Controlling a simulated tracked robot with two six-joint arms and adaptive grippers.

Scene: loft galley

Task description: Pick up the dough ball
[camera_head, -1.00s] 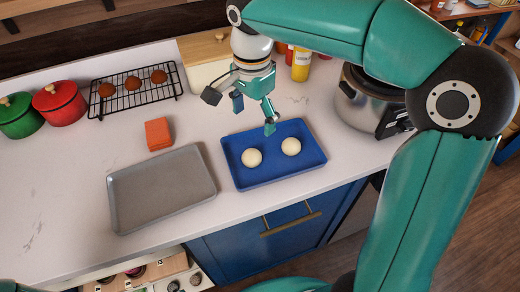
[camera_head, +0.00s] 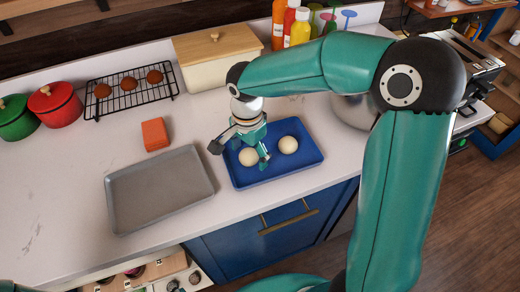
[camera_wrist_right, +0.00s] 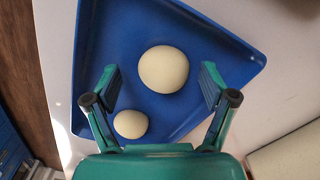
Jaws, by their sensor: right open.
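Two pale dough balls sit apart in a blue tray (camera_head: 300,170) on the counter. The left dough ball (camera_head: 248,157) is right at my right gripper (camera_head: 251,153); the other dough ball (camera_head: 288,145) lies to its right. In the right wrist view, my right gripper (camera_wrist_right: 159,78) is open, with one dough ball (camera_wrist_right: 163,69) between its fingers and a gap on both sides. A second dough ball (camera_wrist_right: 131,124) shows lower, near the left finger. The blue tray (camera_wrist_right: 215,50) lies beneath both. My left gripper is not in view.
An empty grey baking tray (camera_head: 160,190) lies left of the blue tray, with an orange block (camera_head: 155,134) behind it. A cooling rack (camera_head: 130,92) with brown balls, red pot (camera_head: 55,104), green pot (camera_head: 15,118) and bread box (camera_head: 217,55) stand at the back. A metal pot (camera_head: 353,110) is right.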

